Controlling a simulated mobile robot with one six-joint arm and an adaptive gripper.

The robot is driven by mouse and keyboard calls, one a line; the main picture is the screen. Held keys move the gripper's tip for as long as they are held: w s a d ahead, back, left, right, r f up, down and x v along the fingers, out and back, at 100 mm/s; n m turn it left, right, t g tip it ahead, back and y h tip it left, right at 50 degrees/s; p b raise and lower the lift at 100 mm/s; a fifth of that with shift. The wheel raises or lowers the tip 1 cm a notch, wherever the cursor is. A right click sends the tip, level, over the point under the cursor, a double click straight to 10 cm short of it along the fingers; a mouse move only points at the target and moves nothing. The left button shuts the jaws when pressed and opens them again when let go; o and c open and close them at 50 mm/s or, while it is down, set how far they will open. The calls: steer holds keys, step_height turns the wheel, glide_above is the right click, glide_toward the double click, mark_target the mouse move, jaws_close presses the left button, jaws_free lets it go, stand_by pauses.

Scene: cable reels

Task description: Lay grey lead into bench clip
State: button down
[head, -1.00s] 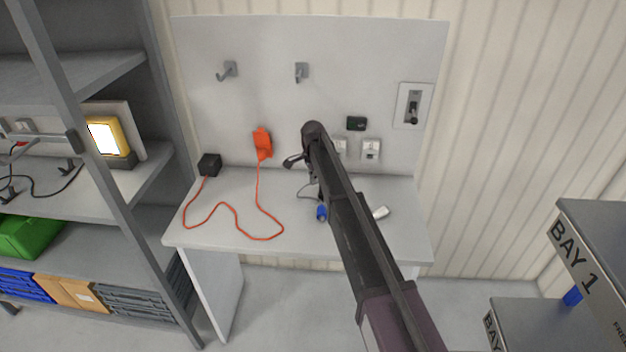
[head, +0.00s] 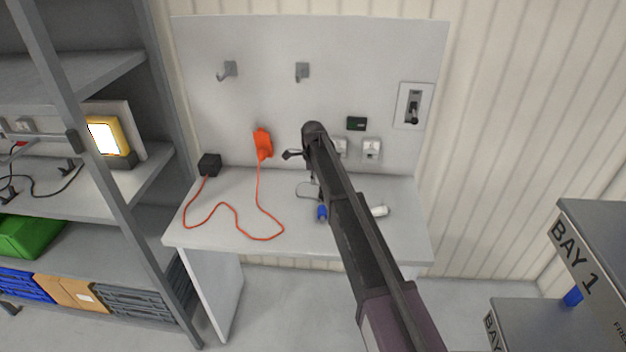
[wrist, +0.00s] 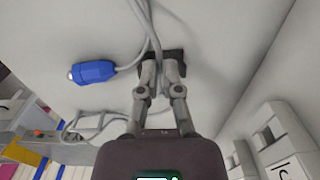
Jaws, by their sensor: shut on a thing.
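My gripper (wrist: 160,70) is in the wrist view, its fingers close together on the grey lead (wrist: 142,18). The lead runs from the top edge down to the fingertips. A blue connector (wrist: 92,72) lies left of the fingers, with a grey cable leading up from it. In the head view the blue connector (head: 322,213) is on the bench (head: 225,235), beside my arm. A thin loop of grey lead (head: 303,188) shows left of the arm. My arm hides much of the gripper there. I cannot make out the bench clip clearly.
An orange cord (head: 235,208) lies across the bench's left part, between a black box (head: 209,164) and an orange holder (head: 262,143). A white piece (head: 380,211) lies right of my arm. Wall sockets (head: 371,150) and hooks (head: 302,72) are behind. Shelving (head: 110,195) stands left.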

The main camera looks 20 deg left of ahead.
mark_target(313, 196)
steer(key=shift+f, duration=0.2)
stand_by(0.5)
steer(key=shift+f+b, duration=2.15)
steer(key=shift+b, duration=0.25)
steer(key=c, duration=0.7)
jaws_free()
steer(key=shift+c, duration=0.2)
steer(key=o, duration=0.6)
step_height(313, 196, up, 8)
steer(key=p, duration=0.8)
